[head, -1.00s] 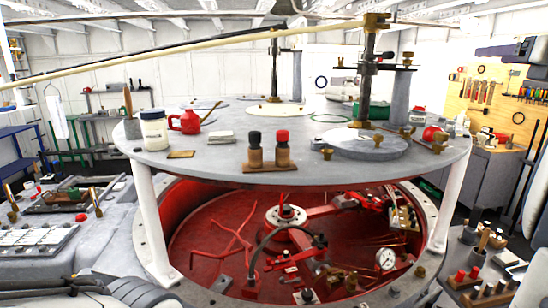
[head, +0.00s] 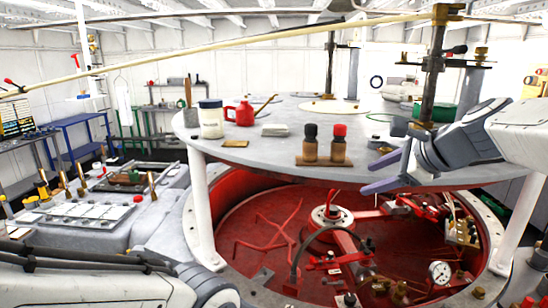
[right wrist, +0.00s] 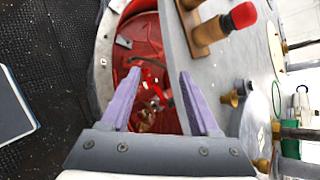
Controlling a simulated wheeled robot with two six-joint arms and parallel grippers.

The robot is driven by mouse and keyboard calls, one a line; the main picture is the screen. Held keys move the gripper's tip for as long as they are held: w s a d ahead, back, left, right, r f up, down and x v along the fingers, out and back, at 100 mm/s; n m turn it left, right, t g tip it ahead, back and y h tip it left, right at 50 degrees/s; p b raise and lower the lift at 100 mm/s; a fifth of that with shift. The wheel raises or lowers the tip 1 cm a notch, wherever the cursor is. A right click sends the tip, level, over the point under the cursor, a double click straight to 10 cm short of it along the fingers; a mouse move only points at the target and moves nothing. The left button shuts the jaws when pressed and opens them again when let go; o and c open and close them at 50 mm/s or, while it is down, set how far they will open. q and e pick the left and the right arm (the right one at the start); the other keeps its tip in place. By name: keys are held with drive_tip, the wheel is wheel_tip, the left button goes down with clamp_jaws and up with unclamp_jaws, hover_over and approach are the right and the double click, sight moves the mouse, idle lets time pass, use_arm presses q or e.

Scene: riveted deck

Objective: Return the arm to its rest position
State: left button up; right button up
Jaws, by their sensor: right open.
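My right gripper (head: 377,173) comes in from the right, its two purple fingers apart and nothing between them. It is at the near right edge of the round grey table (head: 275,172); the gap between them is hard to judge. In the right wrist view the open fingers (right wrist: 158,76) point toward the red well under the tabletop, with the table edge close by on the right. The grey and white right forearm lies in front of the table's right part and hides it. My left gripper does not show.
Two bottles on a wooden block (head: 325,145) stand near the table's front edge. A red jug (head: 239,113) and a cream jar (head: 211,120) stand farther left. Below is a red well (head: 265,235) with linkages and a gauge (head: 440,272). A console (head: 85,215) stands left.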

drive_tip(key=s+a+f+n+g+b, duration=0.1)
drive_tip(key=s+a+f+n+g, duration=0.6)
drive_tip(key=s+a+f+n, duration=0.8)
drive_tip(key=s+a+f+n+g+h+b, duration=0.1)
drive_tip(key=s+a+f+n+g+h, duration=0.1)
drive_tip(key=s+f+n, duration=0.8)
drive_tip(key=s+n+h, duration=0.1)
drive_tip(key=s+n, duration=0.1)
drive_tip(key=n, duration=0.2)
drive_tip(key=shift+s+h, duration=0.4)
drive_tip(key=shift+f, duration=0.1)
